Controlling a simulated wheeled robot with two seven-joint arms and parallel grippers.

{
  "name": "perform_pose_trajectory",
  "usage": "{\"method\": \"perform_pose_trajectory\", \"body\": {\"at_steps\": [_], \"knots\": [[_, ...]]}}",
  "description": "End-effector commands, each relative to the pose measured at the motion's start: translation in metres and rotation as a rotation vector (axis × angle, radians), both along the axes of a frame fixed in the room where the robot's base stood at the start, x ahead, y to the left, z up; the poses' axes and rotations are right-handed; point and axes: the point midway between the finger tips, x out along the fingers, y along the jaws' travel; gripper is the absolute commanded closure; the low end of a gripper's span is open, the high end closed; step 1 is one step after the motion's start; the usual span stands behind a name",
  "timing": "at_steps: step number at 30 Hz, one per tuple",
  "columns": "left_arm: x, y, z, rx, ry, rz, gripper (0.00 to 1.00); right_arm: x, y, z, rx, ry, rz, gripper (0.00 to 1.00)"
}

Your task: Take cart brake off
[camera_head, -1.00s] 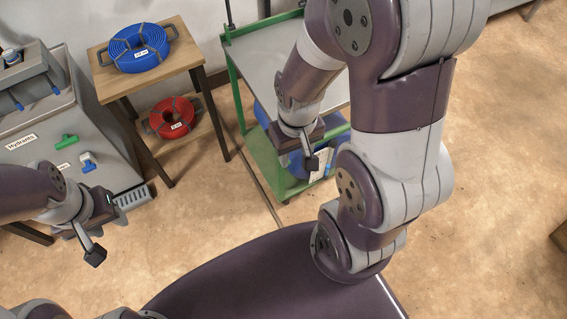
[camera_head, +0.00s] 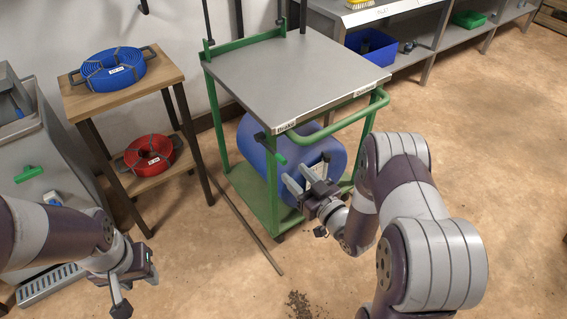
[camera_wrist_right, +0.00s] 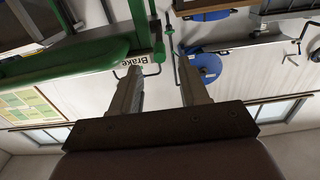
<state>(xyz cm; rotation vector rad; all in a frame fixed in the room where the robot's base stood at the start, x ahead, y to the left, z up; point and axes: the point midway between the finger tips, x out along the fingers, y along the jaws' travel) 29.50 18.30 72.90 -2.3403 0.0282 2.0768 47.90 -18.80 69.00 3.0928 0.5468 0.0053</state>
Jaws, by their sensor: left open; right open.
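The green-framed cart (camera_head: 290,75) with a grey top stands in the middle of the head view. A white "Brake" label (camera_head: 286,127) is on its near corner, and a short green brake lever (camera_head: 281,158) hangs below it. The label also shows in the right wrist view (camera_wrist_right: 134,61). My right gripper (camera_head: 304,178) is open and empty, just below and right of the lever, apart from it as far as I can tell. Its open fingers show in the right wrist view (camera_wrist_right: 160,72). My left gripper (camera_head: 140,270) is at lower left, away from the cart.
A blue drum (camera_head: 334,150) sits on the cart's lower shelf. A green push handle (camera_head: 345,118) juts from its near side. A wooden stand (camera_head: 165,76) with blue and red hose coils is at left. A long rod (camera_head: 245,228) lies on the floor. Floor at right is clear.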

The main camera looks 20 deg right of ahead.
Motion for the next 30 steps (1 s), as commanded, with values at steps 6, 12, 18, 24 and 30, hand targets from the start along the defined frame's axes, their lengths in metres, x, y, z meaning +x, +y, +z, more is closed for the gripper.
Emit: {"method": "perform_pose_trajectory", "body": {"at_steps": [6,12,18,24,30], "knots": [[0.0,0.0,-0.012,0.0,0.0,0.0,0.57,0.046,0.017,-0.002,-0.001,-0.001,0.001,0.55],[0.0,0.0,-0.016,0.0,0.0,0.0,0.57,0.068,0.025,-0.001,0.0,0.001,0.0,0.55],[0.0,0.0,-0.016,0.0,0.0,0.0,0.57,0.072,0.026,-0.001,0.0,0.002,-0.001,0.55],[0.0,0.0,-0.016,0.0,0.0,0.0,0.57,0.071,0.026,-0.001,0.0,0.003,-0.002,0.78],[0.0,0.0,-0.016,0.0,0.0,0.0,0.57,0.071,0.026,-0.001,0.0,0.003,-0.002,1.0]]}}
